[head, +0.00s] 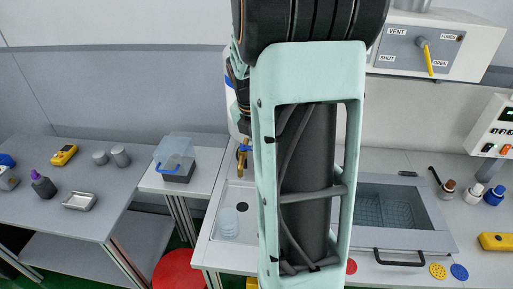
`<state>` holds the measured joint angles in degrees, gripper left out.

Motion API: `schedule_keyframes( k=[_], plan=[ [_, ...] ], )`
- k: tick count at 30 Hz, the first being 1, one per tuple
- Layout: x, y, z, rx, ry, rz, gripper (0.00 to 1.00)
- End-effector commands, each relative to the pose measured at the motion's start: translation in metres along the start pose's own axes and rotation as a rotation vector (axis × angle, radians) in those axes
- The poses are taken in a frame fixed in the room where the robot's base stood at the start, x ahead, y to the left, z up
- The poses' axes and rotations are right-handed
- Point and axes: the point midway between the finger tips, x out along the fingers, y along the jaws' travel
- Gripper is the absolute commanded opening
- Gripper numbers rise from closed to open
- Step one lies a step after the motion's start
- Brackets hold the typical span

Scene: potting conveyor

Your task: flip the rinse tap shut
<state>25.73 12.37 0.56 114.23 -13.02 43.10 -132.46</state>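The likely rinse tap (243,155) is a small brass-coloured fitting at the back of the white sink (215,222), just left of my arm. My arm's mint-green link stands large in the middle of the head view and hides what lies right behind it, perhaps part of the tap. I cannot tell how the tap's handle is turned or whether water runs. My gripper is out of view.
A clear beaker (229,224) stands in the sink near the dark drain (242,207). A vent panel (400,45) with a yellow lever (427,58) is on the wall. A lidded box (178,170), red stool (178,273) and several bottles stand around.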

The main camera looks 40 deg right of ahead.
Motion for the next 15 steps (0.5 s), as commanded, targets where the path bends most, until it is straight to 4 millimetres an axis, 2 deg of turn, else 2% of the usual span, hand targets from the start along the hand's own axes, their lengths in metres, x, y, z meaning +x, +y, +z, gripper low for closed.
schedule_keyframes(
  k=[15],
  plan=[
    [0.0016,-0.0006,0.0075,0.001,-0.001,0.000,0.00]
  ],
)
